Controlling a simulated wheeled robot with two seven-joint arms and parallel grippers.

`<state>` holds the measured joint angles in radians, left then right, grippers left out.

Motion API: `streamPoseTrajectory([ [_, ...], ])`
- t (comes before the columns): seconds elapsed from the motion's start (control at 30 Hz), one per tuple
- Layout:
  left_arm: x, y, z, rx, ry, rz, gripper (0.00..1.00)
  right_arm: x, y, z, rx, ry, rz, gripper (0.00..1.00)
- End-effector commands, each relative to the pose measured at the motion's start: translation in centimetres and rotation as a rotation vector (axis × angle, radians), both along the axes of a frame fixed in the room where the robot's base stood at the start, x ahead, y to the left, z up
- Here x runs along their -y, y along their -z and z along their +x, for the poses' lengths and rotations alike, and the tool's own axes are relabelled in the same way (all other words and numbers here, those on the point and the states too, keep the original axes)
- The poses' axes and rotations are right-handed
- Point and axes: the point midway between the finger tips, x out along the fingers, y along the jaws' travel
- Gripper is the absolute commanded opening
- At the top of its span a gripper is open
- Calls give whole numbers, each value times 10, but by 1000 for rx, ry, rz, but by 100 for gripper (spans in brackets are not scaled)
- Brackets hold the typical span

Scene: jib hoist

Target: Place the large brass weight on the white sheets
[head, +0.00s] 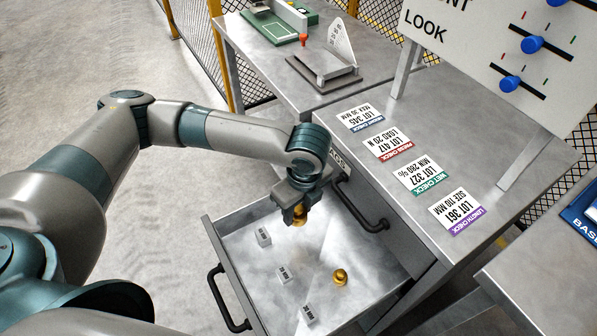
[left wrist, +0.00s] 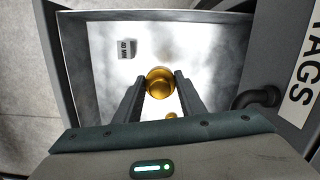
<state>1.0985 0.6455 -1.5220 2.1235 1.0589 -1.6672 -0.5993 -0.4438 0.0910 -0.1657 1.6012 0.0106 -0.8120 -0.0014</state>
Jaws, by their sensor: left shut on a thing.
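My left gripper (head: 297,215) is shut on a brass weight (head: 299,213), holding it over the open drawer. In the left wrist view the held brass weight (left wrist: 159,82) shows as a round gold top between the fingers (left wrist: 160,85). A second brass weight (head: 340,277) stands on the drawer floor, apart from the gripper; it also shows in the left wrist view (left wrist: 171,115). I cannot tell for sure from size which is larger. Several white printed sheets (head: 454,213) with coloured edges lie in a row on the metal bench. My right gripper is not in view.
The open drawer (head: 229,262) holds small grey-white labelled blocks (head: 263,236). Black handles stick out at the drawer front and bench side. A dial scale (head: 325,72) and a green device (head: 280,24) stand further back. A slider panel (head: 515,60) rises at the right.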

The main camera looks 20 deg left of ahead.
Motion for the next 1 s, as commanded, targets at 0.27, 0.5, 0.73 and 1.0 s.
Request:
streamPoseTrajectory([
  [0.27, -9, -8, -13, -1, -511, -1, 0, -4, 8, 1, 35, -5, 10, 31],
  [0.5, -18, -14, -24, -1, -965, 1, 0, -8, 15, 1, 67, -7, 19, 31],
  [0.73, -26, -20, -36, -2, -1408, 2, 0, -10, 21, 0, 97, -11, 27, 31],
  [1.0, -36, -25, -48, -1, -1859, 1, 0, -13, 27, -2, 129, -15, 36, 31],
])
